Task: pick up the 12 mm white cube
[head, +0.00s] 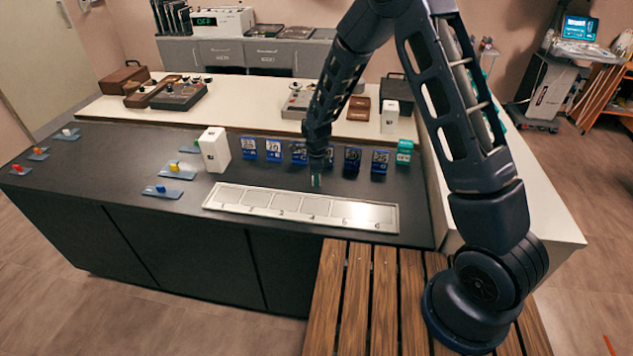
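A small white piece (66,132), which looks like the white cube, sits on a blue-grey plate (72,138) at the far left of the dark counter. It is too small here to judge its size. My gripper (316,181) points down over the counter, far to the right of it, just behind the numbered tray (300,209). The fingertips are too small to show whether they are open or shut, and I see nothing clearly held.
Other plates hold a yellow piece (174,163), a blue piece (161,188), a red piece (17,169) and an orange piece (38,151). A white box (214,150) stands left of several blue boxes (273,150). The counter (110,165) between the plates is clear.

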